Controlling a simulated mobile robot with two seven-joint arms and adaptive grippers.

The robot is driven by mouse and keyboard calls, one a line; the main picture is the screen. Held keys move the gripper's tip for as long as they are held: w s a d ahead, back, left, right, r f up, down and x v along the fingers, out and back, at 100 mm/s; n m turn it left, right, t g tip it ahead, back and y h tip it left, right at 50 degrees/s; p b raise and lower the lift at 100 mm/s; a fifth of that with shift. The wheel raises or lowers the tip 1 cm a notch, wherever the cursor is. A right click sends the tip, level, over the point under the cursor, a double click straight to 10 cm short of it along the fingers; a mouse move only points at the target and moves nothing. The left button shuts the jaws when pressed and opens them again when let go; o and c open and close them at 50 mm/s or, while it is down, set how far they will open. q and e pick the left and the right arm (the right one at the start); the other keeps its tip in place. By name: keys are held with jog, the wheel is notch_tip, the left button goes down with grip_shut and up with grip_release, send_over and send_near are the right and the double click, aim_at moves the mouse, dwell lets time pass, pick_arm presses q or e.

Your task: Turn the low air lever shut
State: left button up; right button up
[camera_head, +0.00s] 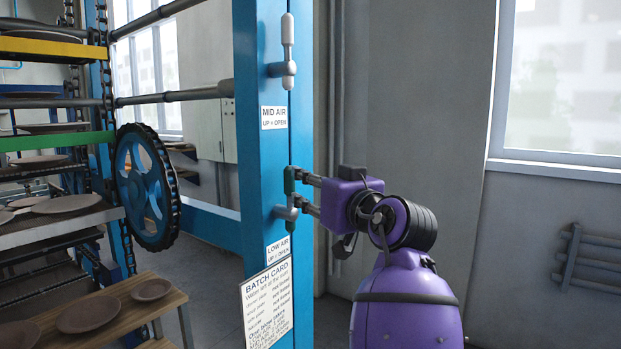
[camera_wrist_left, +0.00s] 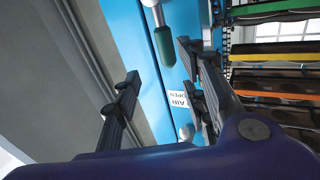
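The low air lever (camera_head: 290,181) is on the blue post, with its dark green handle standing up from a grey pivot, above a label (camera_head: 279,249) reading "LOW AIR UP = OPEN". Its green handle also shows in the left wrist view (camera_wrist_left: 165,46). My left gripper (camera_head: 304,192) is at the lever's right side, its fingers pointing at it. In the left wrist view the gripper's fingers (camera_wrist_left: 158,75) are spread apart with nothing clasped between them. I cannot tell whether a finger touches the handle. My right gripper is not in view.
The mid air lever (camera_head: 288,50), with a white handle, is higher on the same blue post (camera_head: 257,150). A batch card (camera_head: 267,307) hangs below. A blue chain wheel (camera_head: 145,187) and plate racks stand to the left. A grey wall is behind my arm.

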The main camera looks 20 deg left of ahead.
aim_at(292, 178)
pick_arm(q)
jog(key=x, duration=0.4)
jog(key=p+x, duration=0.1)
jog(key=x, duration=0.1)
jog(key=shift+s+a, duration=0.2)
jog(key=shift+a, duration=0.3)
jog(key=shift+w+a, duration=0.25)
jog(key=shift+a, duration=0.1)
grip_shut()
